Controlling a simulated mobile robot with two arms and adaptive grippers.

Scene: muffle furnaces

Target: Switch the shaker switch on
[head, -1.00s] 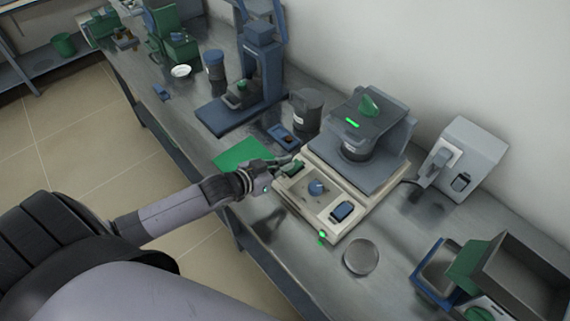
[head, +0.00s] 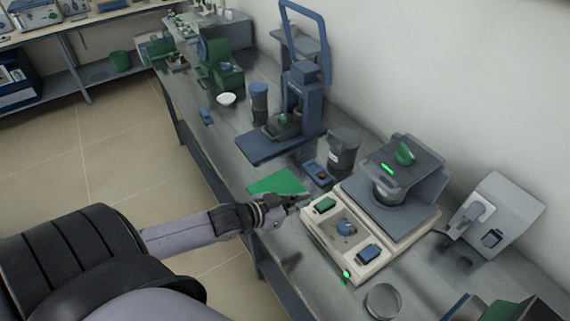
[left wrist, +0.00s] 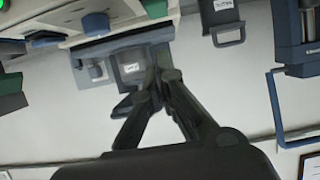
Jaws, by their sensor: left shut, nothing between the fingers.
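The shaker has a cream base (head: 318,233) on the bench, with a grey platform (head: 402,216) that carries a dark lidded container (head: 387,190). Its front panel has a green rocker switch (head: 325,205), a blue knob (head: 345,228) and a blue rocker (head: 369,253). A small green light (head: 346,274) glows at its front corner. My left gripper (head: 301,200) is shut and empty, at the panel's left edge just beside the green rocker. I cannot tell whether it touches. Its closed fingers (left wrist: 163,78) show in the left wrist view. The right gripper is out of view.
A grey box with a switch (head: 494,215) stands right of the shaker. A dark jar (head: 344,150), a blue stand (head: 302,100) and a green mat (head: 278,182) lie behind or left of it. A round metal dish (head: 383,300) sits close in front.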

